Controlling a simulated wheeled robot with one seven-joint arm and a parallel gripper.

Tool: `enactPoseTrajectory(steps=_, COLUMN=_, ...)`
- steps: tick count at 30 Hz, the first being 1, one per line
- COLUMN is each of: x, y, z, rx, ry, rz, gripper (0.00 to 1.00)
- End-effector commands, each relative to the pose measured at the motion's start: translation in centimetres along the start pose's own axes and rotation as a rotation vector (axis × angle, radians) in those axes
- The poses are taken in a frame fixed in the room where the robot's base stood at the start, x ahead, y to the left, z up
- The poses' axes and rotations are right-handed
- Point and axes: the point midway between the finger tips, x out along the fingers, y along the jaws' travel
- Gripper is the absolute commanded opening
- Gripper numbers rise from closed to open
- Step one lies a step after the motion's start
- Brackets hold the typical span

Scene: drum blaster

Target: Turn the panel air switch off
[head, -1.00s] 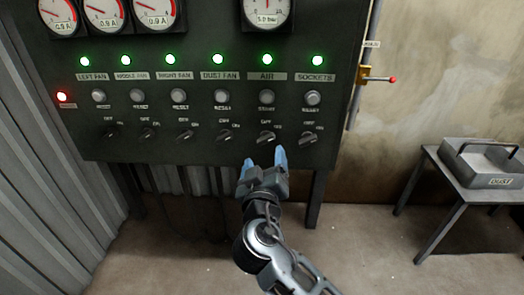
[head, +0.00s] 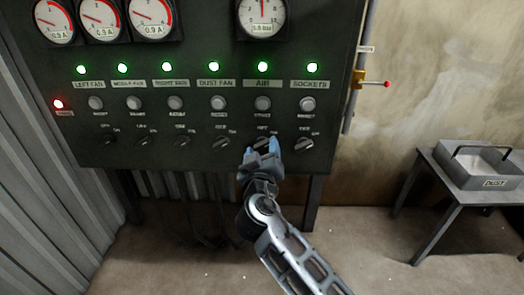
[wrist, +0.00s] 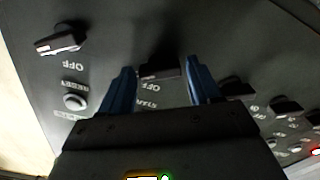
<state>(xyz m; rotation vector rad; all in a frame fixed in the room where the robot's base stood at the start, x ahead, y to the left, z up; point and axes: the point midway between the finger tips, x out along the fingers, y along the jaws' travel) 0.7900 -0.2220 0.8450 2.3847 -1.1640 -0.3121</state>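The AIR switch (head: 262,143) is a dark rotary knob in the bottom row of the dark control panel (head: 200,45), under the AIR label (head: 263,84). The green lamp (head: 263,67) above that label is lit. My gripper (head: 261,151) is at the panel, its blue fingers on either side of the knob's lower part. In the wrist view my gripper (wrist: 160,88) is open, with the AIR knob (wrist: 160,69) between and just beyond the fingertips. I cannot tell whether the fingers touch it.
The SOCKETS knob (head: 304,143) is to the right and the DUST FAN knob (head: 221,142) to the left, both close by. A table with a dust tray (head: 485,170) stands at right.

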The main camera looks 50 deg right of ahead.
Motion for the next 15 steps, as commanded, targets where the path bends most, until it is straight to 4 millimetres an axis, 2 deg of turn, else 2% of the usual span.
enactPoseTrajectory(steps=2, x=-0.02, y=0.0, z=0.0, rx=0.0, ry=0.0, rz=0.0, gripper=0.55)
enactPoseTrajectory(steps=12, x=-0.03, y=-0.01, z=0.0, rx=0.0, ry=0.0, rz=0.0, gripper=0.22)
enactPoseTrajectory(steps=15, x=-0.03, y=-0.02, z=0.0, rx=-0.001, ry=0.0, rz=0.0, gripper=0.21)
